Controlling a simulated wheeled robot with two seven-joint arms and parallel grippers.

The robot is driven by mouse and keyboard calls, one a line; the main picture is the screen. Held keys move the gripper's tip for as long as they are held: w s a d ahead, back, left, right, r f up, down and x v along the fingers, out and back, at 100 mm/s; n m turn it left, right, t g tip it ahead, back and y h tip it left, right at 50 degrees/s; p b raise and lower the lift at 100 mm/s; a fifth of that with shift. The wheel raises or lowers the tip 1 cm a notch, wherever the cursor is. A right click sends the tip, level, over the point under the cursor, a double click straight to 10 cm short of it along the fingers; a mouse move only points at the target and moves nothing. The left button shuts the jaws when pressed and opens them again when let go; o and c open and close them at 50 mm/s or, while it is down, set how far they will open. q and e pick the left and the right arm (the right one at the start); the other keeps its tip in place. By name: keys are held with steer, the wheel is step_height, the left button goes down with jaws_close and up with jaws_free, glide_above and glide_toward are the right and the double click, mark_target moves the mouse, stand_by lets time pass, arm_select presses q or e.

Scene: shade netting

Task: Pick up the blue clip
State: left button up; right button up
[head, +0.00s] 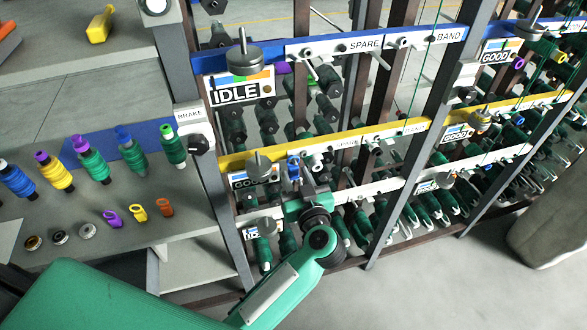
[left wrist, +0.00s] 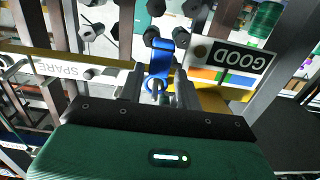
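The blue clip (head: 293,167) is at the yellow-and-white lower rail of the rack, just right of a GOOD card (head: 253,177). In the left wrist view the clip (left wrist: 162,62) is a blue strap with a ring at its lower end. My left gripper (head: 303,190) is right at the clip. In the left wrist view its two short grey fingers (left wrist: 160,88) stand on either side of the ring. I cannot tell whether they press on it. My right gripper is not in view.
The rack's posts and upper rail, with an IDLE card (head: 239,90) and a SPARE label (head: 366,44), stand close around the gripper. Green spindles hang behind. A shelf at left holds coloured bobbins (head: 93,160) and loose purple, yellow and orange clips (head: 138,212). Floor is free at lower right.

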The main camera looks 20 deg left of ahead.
mark_target(295, 172)
arm_select(q)
steer(key=x, duration=0.3)
steer(key=shift+d+f, duration=0.1)
steer(key=shift+f, duration=0.05)
steer(key=shift+w+a+f, duration=0.1)
steer(key=shift+w+a, duration=0.15)
steer(key=shift+w, duration=0.1)
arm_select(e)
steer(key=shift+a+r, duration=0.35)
arm_select(q)
steer(key=c, duration=0.7)
steer(key=shift+c, duration=0.2)
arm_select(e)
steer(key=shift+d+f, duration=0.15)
